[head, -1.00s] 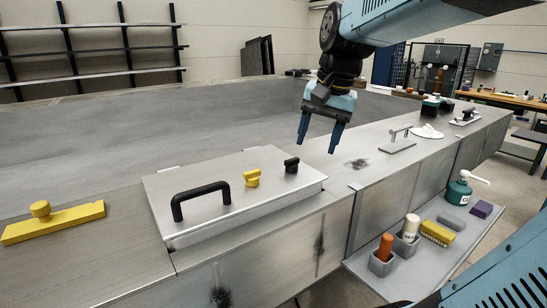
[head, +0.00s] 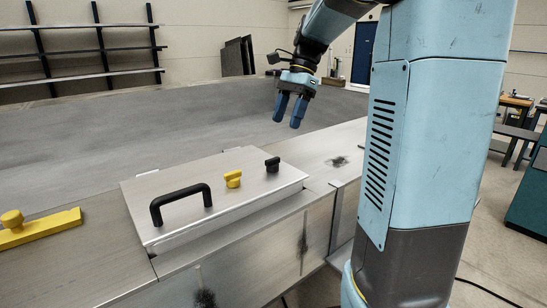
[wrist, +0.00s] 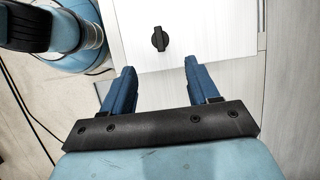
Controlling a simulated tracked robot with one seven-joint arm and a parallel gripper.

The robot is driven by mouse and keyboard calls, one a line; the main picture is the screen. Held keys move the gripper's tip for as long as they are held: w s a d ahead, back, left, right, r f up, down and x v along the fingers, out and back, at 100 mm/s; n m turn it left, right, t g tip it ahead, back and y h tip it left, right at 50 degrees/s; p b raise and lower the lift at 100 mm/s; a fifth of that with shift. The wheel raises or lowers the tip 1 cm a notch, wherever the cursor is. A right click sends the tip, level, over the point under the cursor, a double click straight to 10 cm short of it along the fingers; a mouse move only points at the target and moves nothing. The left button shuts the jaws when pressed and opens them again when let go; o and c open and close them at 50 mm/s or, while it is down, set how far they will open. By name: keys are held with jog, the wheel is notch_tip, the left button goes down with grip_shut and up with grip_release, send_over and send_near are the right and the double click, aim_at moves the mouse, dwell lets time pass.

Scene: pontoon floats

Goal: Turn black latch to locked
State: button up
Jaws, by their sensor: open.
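The black latch (head: 272,165) is a small knob on top of a raised metal hatch lid (head: 150,196), near the lid's far right corner. In the wrist view the black latch (wrist: 160,39) shows from above as a round base with a bar across it, the bar pointing roughly up and down the picture. My gripper (head: 286,122) has blue fingers and is in the air above and just right of the latch. In the wrist view my gripper (wrist: 158,72) is open and empty, with the latch beyond the fingertips, between their lines and not touched.
A yellow latch (head: 233,179) and a black handle (head: 181,203) stand on the same lid. A yellow block with a knob (head: 38,228) lies at the left. A dark smudge (head: 338,161) marks the deck right of the lid, which is otherwise bare there.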

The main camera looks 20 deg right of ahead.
aim_at(273, 158)
jog(key=x, duration=1.1)
jog(key=shift+f, duration=0.25)
jog(key=shift+c, duration=0.4)
jog(key=c, duration=0.9)
jog(key=shift+s+a, duration=0.1)
jog(key=shift+a, duration=0.1)
jog(key=shift+c, duration=0.2)
jog(key=shift+d, duration=0.1)
